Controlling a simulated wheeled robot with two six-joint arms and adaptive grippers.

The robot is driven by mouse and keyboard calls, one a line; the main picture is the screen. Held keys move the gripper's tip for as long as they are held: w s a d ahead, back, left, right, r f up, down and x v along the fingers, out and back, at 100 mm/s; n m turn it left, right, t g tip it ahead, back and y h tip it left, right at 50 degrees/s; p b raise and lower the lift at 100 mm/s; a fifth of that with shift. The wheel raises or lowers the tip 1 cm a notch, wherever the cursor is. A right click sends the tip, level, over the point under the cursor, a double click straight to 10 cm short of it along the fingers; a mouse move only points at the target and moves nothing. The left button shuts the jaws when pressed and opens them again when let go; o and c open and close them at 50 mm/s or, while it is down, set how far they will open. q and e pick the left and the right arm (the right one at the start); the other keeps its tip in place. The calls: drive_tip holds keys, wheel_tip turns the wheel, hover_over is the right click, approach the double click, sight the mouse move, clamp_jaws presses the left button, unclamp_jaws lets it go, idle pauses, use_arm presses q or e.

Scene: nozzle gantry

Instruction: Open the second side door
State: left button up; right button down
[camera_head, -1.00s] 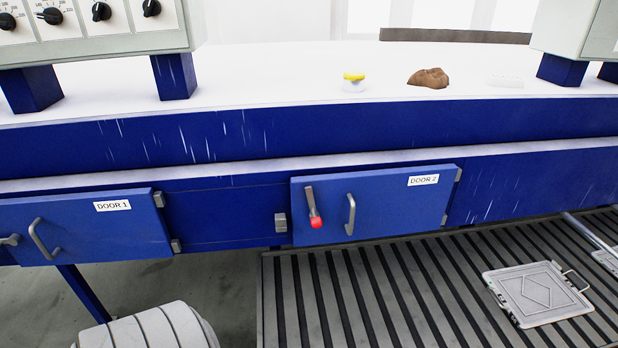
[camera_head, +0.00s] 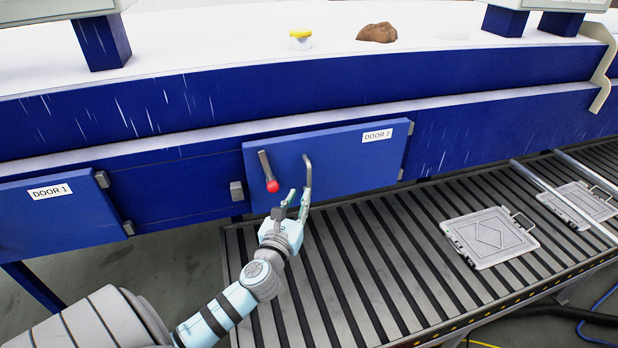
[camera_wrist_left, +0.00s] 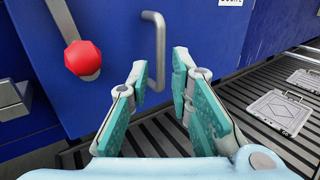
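Door 2 (camera_head: 340,158) is a blue panel, shut, with a label at its upper right. It carries a grey bar handle (camera_head: 308,175) and, left of that, a grey lever with a red knob (camera_head: 272,186) that hangs down. My left gripper (camera_head: 294,198) is in front of the lower end of the handle. In the left wrist view my gripper (camera_wrist_left: 162,72) is open and empty. The handle (camera_wrist_left: 157,50) shows between and beyond its fingertips, and the red knob (camera_wrist_left: 83,58) is to its left. My right gripper is not in view.
Door 1 (camera_head: 50,215) is shut at the left. A grey latch block (camera_head: 237,191) sits at Door 2's left edge. Below runs a slatted roller conveyor (camera_head: 350,250) with a flat grey plate (camera_head: 490,237). A yellow-topped item (camera_head: 300,38) and a brown lump (camera_head: 377,33) lie on the bench.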

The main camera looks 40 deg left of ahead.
sight(308, 179)
use_arm(q)
drive_tip(key=x, duration=0.8)
drive_tip(key=shift+w+a+f+b, duration=0.1)
drive_tip(key=shift+w+f+b, duration=0.1)
drive_tip(key=shift+b, duration=0.1)
drive_tip(key=shift+w+a+r, duration=0.1)
drive_tip(key=shift+w+a, duration=0.05)
drive_tip(key=shift+w, duration=0.35)
drive_tip(key=shift+c, duration=0.2)
clamp_jaws()
